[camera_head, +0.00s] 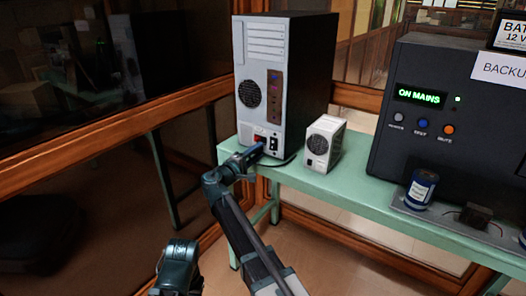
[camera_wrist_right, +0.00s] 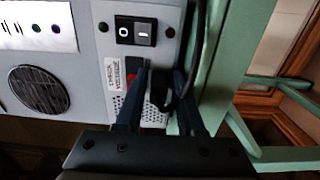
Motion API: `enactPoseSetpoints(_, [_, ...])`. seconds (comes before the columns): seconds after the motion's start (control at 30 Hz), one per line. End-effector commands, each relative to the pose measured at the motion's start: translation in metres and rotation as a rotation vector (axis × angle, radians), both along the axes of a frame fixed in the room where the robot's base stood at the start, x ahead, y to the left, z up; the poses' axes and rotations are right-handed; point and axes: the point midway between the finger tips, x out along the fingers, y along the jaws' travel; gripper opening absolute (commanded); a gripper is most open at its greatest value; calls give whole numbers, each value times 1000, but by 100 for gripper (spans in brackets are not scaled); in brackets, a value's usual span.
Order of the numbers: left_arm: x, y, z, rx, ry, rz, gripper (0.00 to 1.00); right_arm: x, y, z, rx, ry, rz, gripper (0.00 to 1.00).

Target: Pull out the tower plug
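The tower (camera_head: 306,75) stands on the green bench with its back panel facing me. In the right wrist view, the black tower plug (camera_wrist_right: 159,98) sits low on the back panel, beside a red voltage switch and below a black rocker switch (camera_wrist_right: 136,31). A dark cord runs up beside it. My right gripper (camera_head: 252,152) is at the lower back of the tower. In the right wrist view its fingers (camera_wrist_right: 165,98) are open, one on each side of the plug, with a gap showing. Part of my left arm shows at the bottom of the head view; its fingers do not.
A small white box with a fan grille (camera_head: 324,143) stands right of the tower on the bench (camera_head: 345,190). A dark backup unit (camera_head: 450,110) fills the right side, with a blue can (camera_head: 421,188) before it. A wood-framed glass panel (camera_head: 90,146) is at left.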

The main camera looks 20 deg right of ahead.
Motion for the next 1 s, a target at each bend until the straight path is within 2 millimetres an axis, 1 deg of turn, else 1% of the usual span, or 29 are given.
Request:
enactPoseSetpoints(0.17, [0,0,0,0,0,0,50,0,0,0,0,0,0,38])
enactPoseSetpoints(0.2, [0,0,0,0,0,0,50,0,0,0,0,0,0,34])
enactPoseSetpoints(0.27, [0,0,0,0,0,0,50,0,0,0,0,0,0,23])
enactPoseSetpoints(0.3, [0,0,0,0,0,0,50,0,0,0,0,0,0,16])
enactPoseSetpoints(0.4, [0,0,0,0,0,0,50,0,0,0,0,0,0,0])
enactPoseSetpoints(1.0, [0,0,0,0,0,0,50,0,0,0,1,1,-1,0])
